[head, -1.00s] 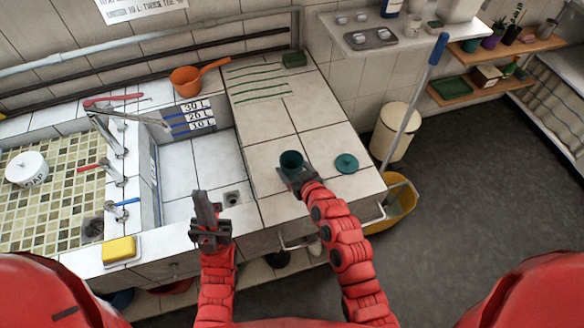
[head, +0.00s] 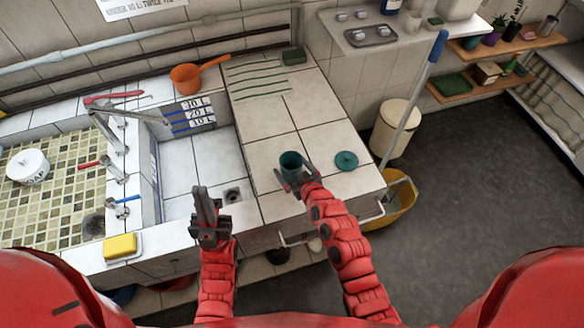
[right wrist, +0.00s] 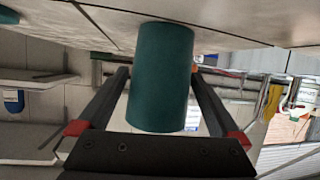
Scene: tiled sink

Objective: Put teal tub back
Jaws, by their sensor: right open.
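The teal tub (head: 291,162) stands upright and open-topped on the tiled counter, near its front edge. My right gripper (head: 295,179) is open at the tub's near side. In the right wrist view the tub (right wrist: 162,75) sits between the spread fingers, with a visible gap on each side. The round teal lid (head: 346,160) lies flat on the counter to the right of the tub. My left gripper (head: 206,204) is empty and points up in front of the basin; its jaw gap is unclear.
The basin (head: 190,165) with level marks lies left of the tub. An orange pan (head: 186,77) and a green block (head: 294,56) stand at the back. A yellow sponge (head: 120,246) is at front left. A mop handle (head: 413,105) rises beyond the counter's right edge.

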